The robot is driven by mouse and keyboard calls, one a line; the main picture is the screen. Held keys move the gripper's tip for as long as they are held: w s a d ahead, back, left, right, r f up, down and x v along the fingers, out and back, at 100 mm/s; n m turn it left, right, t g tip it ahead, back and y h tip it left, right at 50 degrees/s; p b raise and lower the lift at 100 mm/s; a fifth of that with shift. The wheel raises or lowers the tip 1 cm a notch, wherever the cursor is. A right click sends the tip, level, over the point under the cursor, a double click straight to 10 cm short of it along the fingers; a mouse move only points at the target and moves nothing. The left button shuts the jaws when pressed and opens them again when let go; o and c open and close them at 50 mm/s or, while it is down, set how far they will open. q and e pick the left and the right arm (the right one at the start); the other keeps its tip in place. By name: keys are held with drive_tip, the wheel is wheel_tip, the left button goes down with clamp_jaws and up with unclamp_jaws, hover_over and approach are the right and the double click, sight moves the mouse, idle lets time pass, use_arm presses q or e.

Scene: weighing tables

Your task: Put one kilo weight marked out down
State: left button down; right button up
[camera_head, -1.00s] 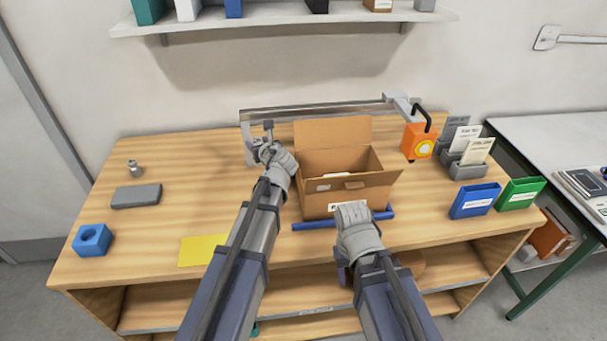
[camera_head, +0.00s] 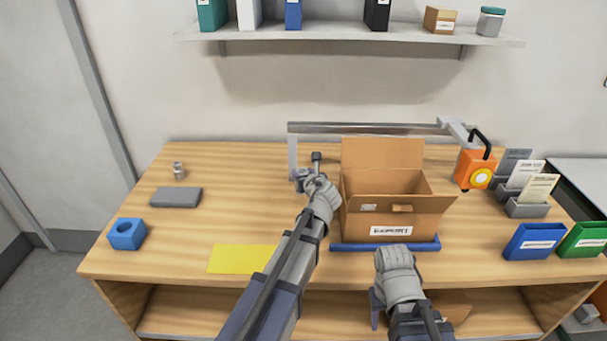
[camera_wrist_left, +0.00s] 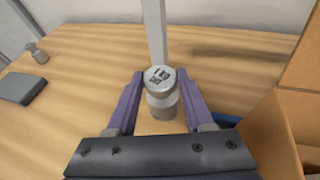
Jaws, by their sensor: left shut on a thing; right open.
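A silver-grey weight (camera_wrist_left: 160,92) stands upright between my left gripper's fingers in the left wrist view. Dark lettering on its top reads 1 KG, with a smaller word below that looks like OUT. My left gripper (camera_head: 306,180) is shut on it, just left of the open cardboard box (camera_head: 390,222). Whether the weight touches the table cannot be told. A second small grey weight (camera_head: 179,171) stands at the table's back left and also shows in the left wrist view (camera_wrist_left: 38,53). My right gripper (camera_head: 385,305) is open and empty at the table's front edge, below the box.
A dark grey slab (camera_head: 176,197), a blue block with a hole (camera_head: 127,234) and a yellow sheet (camera_head: 242,259) lie on the left. A blue bar (camera_head: 350,247) runs along the box's front. An orange device (camera_head: 473,169) stands right. The left-middle wood is clear.

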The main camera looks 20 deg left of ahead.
use_arm(q)
drive_tip(key=shift+f+b, duration=1.65)
drive_tip(key=shift+f, duration=0.1)
drive_tip(key=shift+f, duration=0.2)
drive_tip(key=shift+c, duration=1.4)
unclamp_jaws()
drive_tip(key=shift+r, duration=0.1)
drive_tip(key=shift+r, duration=0.2)
drive_tip(key=p+v, duration=0.4)
drive_tip(key=v, duration=0.8)
